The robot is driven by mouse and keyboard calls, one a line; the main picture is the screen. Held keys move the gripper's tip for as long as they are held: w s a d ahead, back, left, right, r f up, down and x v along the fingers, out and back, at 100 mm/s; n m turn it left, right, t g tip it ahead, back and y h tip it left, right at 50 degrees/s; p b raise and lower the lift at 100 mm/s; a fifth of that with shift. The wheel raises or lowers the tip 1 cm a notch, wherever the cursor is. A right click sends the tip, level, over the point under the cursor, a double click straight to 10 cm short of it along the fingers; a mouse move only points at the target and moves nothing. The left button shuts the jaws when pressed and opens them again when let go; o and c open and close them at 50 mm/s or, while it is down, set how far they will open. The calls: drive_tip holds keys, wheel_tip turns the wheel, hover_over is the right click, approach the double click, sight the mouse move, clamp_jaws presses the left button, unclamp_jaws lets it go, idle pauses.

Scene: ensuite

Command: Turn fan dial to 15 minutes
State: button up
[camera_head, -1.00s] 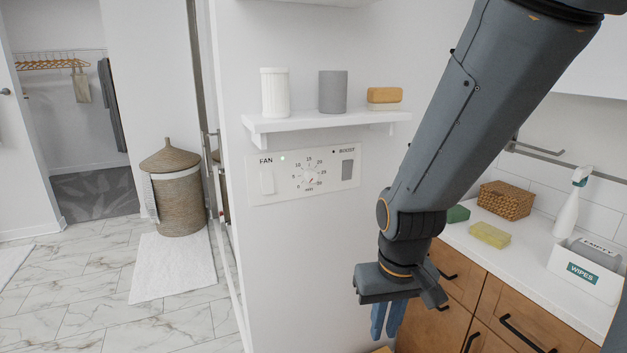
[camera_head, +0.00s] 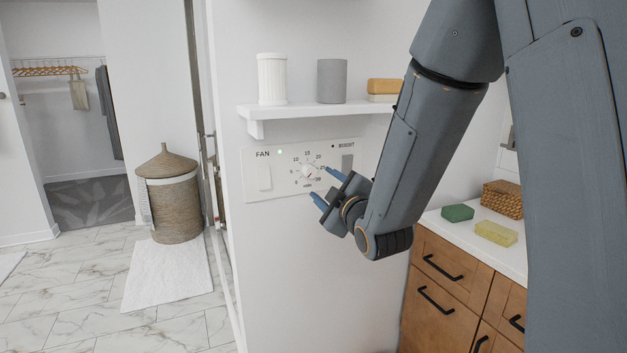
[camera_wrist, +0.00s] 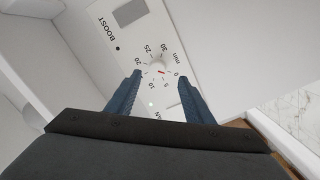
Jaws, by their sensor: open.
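The fan dial (camera_head: 308,172) is a small white knob with a red pointer mark, set in a white wall panel (camera_head: 262,195). Its printed scale runs from 0 to 30 min. In the head view the pointer's exact setting is too small to read. In the wrist view the dial (camera_wrist: 160,70) lies ahead, between the two blue fingertips, with the scale seen turned around. My gripper (camera_head: 324,186) is open and empty, its fingers pointing at the panel from the lower right. The fingers appear short of the dial; contact cannot be seen.
A shelf (camera_head: 250,113) above the panel holds a white ribbed cup (camera_head: 272,78), a grey cup (camera_head: 332,81) and a stacked soap-like block (camera_head: 384,87). A BOOST switch (camera_head: 347,163) sits right of the dial. A counter with sponges (camera_head: 496,233) stands at the right.

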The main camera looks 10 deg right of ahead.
sight(312, 173)
drive_tip(key=x, duration=0.2)
drive_tip(key=p+x, duration=0.1)
drive_tip(key=x, duration=0.2)
drive_tip(key=p+x, duration=0.1)
drive_tip(key=x, duration=0.2)
drive_tip(key=shift+r, duration=0.25)
drive_tip(key=c, duration=1)
